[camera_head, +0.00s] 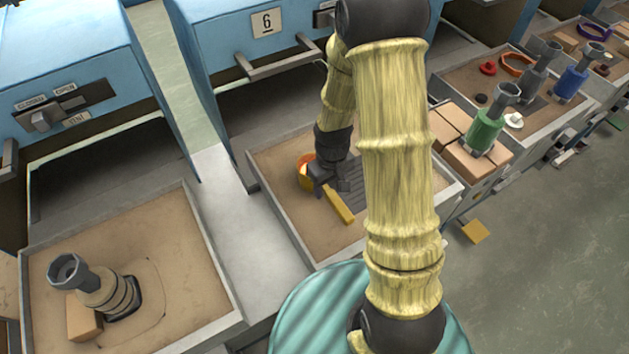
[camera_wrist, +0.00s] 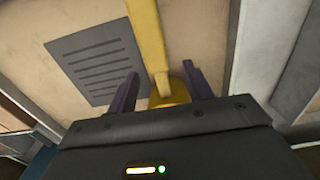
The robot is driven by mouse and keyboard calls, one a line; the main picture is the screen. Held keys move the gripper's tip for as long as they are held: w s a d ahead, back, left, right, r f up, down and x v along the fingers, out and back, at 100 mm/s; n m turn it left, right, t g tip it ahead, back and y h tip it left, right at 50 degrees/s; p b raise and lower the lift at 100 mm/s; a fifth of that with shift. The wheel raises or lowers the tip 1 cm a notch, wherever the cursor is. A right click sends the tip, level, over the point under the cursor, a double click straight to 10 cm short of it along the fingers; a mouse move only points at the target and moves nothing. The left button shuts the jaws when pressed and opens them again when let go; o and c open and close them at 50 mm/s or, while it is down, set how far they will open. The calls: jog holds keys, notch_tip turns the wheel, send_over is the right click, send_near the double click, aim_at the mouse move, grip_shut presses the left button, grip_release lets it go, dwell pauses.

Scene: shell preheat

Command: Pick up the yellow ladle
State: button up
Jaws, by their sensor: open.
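The yellow ladle lies in the sand-coloured tray (camera_head: 285,190) below the door marked 6. Its yellow handle (camera_head: 339,204) runs towards the lower right, and its bowl (camera_head: 304,168), orange inside, is at the left end, partly hidden by my gripper. My gripper (camera_head: 322,180) is down at the ladle, near where bowl and handle meet. In the wrist view the two dark fingers (camera_wrist: 160,92) are apart, with the ladle's handle (camera_wrist: 147,35) between them. I cannot tell whether either finger touches it. The bowl is mostly hidden behind the gripper body.
A grey slotted plate (camera_wrist: 98,62) lies in the same tray beside the handle. Tray walls stand close around. A green-bodied tool (camera_head: 487,130) and several coloured items stand at right. Blue cabinets (camera_head: 240,35) overhang behind.

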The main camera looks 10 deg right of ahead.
jog(key=shift+f, duration=0.6)
jog(key=shift+s+d+f, duration=0.1)
jog(key=shift+s+f, duration=0.05)
jog(key=shift+f, duration=1.15)
jog(key=shift+s+d+f, duration=0.1)
jog(key=shift+f, duration=1.2)
jog(key=shift+c, duration=0.4)
grip_shut()
